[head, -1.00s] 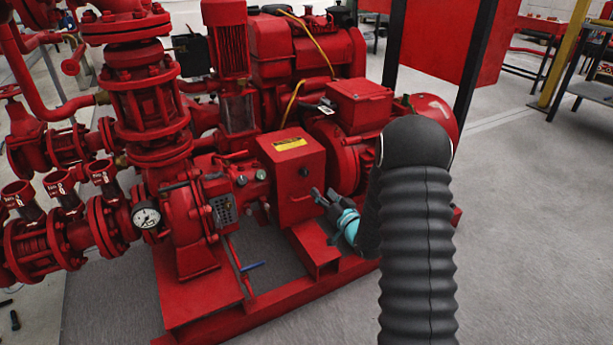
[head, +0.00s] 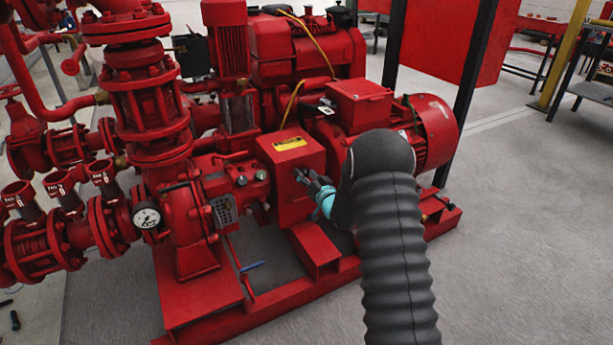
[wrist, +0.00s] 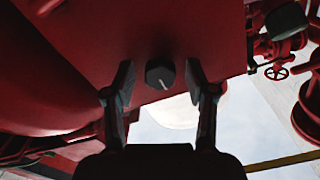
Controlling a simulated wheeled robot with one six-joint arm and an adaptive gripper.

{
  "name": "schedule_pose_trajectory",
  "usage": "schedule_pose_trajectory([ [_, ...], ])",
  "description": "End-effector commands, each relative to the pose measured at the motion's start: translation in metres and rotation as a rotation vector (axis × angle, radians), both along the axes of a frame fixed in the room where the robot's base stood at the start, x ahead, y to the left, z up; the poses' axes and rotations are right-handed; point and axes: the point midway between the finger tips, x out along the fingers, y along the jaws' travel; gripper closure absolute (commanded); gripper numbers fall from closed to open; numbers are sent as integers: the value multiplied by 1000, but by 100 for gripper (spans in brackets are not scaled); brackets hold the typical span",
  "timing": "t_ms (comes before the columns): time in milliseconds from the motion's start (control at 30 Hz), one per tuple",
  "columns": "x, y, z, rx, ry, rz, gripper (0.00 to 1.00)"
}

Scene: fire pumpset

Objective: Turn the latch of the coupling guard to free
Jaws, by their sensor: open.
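The coupling guard (head: 292,160) is a red box with a yellow label on its upper face, in the middle of the head view. Its latch (wrist: 160,73) is a small dark knob with a pale line across its face, in the wrist view. The line runs slightly tilted from upright. My gripper (head: 304,177) is at the guard's right-hand face and covers the latch in the head view. In the wrist view my gripper (wrist: 159,68) is open, one finger on each side of the latch, with gaps on both sides. I cannot tell how far in depth the fingertips are from it.
A red motor (head: 425,130) stands close to the right of the guard, beside my arm. Red pump casing and pipes (head: 150,100) fill the left. The red base frame (head: 320,250) runs below. Grey floor (head: 520,230) is clear at right.

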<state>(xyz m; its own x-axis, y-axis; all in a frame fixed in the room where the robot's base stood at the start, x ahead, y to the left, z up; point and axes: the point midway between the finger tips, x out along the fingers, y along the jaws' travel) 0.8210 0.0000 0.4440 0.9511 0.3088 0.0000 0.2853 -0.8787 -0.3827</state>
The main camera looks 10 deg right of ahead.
Motion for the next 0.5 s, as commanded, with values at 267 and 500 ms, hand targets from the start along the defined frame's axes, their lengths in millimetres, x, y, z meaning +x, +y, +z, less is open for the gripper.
schedule_pose_trajectory([
  [267, 0, 0, 0, 0, 0, 0, 89],
  [500, 0, 0, 0, -4, -1, 0, 100],
])
